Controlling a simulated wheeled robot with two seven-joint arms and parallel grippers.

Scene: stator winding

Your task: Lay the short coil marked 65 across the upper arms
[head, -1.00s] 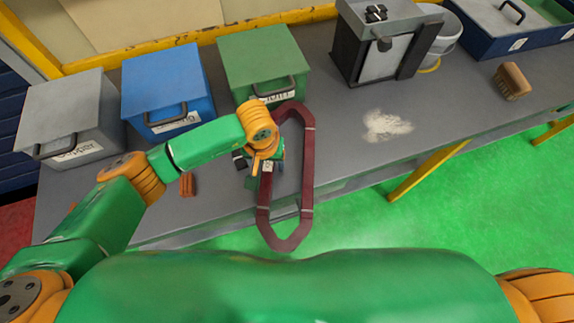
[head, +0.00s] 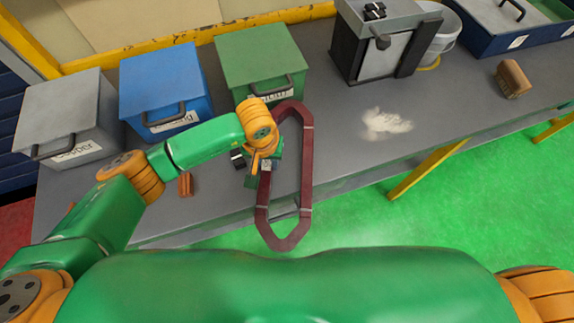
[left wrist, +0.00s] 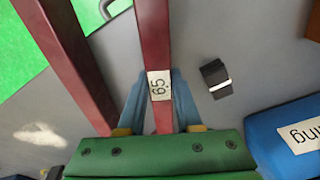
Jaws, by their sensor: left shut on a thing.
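The coil (head: 307,165) is a long dark-red loop with pointed ends and pale bands. Its near end reaches past the front edge of the table in the head view. My left gripper (head: 264,166) is shut on its left long side. In the left wrist view the coil (left wrist: 155,40) runs between the two bluish fingers (left wrist: 160,105), and a white label marked 65 shows there. I cannot tell how far the coil is above the table. No upper arms for it can be made out. My right gripper is not in view.
On the grey table (head: 345,130) stand a grey box (head: 75,100), a blue box (head: 160,75) and a green box (head: 258,55), all lidded. A grey-black machine (head: 380,45), a bucket (head: 440,35) and a brush (head: 513,78) are to the right, with white powder (head: 388,122) nearer.

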